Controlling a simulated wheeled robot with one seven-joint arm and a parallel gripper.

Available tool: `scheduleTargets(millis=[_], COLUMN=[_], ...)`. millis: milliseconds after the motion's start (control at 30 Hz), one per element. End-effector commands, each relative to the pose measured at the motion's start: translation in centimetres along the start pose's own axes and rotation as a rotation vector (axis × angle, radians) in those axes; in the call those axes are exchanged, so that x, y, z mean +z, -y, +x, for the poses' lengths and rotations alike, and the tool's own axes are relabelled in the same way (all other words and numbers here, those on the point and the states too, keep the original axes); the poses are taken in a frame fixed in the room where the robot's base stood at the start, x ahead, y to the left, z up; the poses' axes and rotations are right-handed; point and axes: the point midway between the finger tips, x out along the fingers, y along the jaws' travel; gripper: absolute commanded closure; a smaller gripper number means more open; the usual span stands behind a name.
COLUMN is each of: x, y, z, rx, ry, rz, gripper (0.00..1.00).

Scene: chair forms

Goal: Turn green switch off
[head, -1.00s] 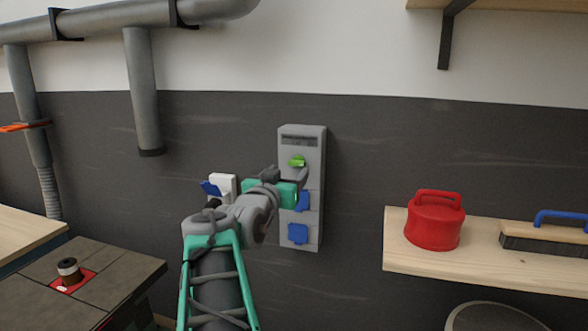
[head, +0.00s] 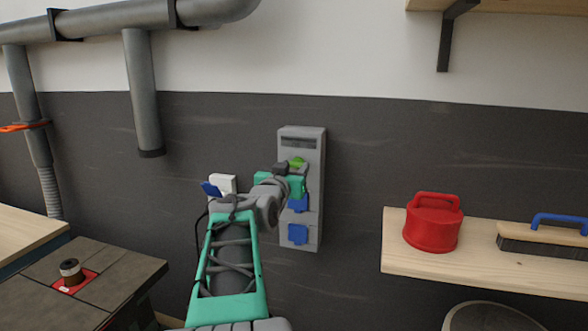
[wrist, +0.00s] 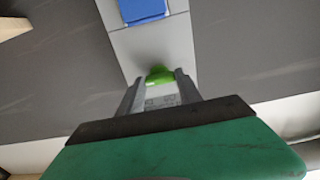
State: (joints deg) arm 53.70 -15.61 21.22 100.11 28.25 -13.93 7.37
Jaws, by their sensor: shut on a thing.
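The green switch (head: 297,162) is a small green knob near the top of a grey wall-mounted box (head: 312,215). In the wrist view the green switch (wrist: 160,75) sits between the tips of my two fingers. My gripper (head: 290,169) is at the box front, and in the wrist view my gripper (wrist: 158,84) is closed on the switch. Part of the switch is hidden by the fingers. Which way the switch is turned cannot be made out.
Blue socket covers (head: 298,234) are on the box below the switch. A white socket with a blue flap (head: 222,185) is on the wall to the left. A red canister (head: 433,223) and a brush (head: 545,240) stand on a wooden shelf (head: 480,268) at right.

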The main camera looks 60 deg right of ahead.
Motion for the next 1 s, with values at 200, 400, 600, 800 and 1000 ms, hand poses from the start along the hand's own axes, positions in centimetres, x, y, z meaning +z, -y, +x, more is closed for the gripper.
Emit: scheduleTargets(millis=[200, 400, 600, 800, 1000], x=[0.0, 0.0, 0.05, 0.12, 0.23], y=[0.02, 0.03, 0.04, 0.04, 0.03], z=[-0.01, -0.02, -0.02, -0.02, -0.04], rx=[0.0, -0.001, -0.001, -0.001, -0.001], ry=[0.0, 0.0, 0.0, -0.001, -0.001], rz=[0.0, 0.0, -0.013, -0.076, -0.205], gripper=[0.84, 0.99, 0.99, 0.99, 0.99])
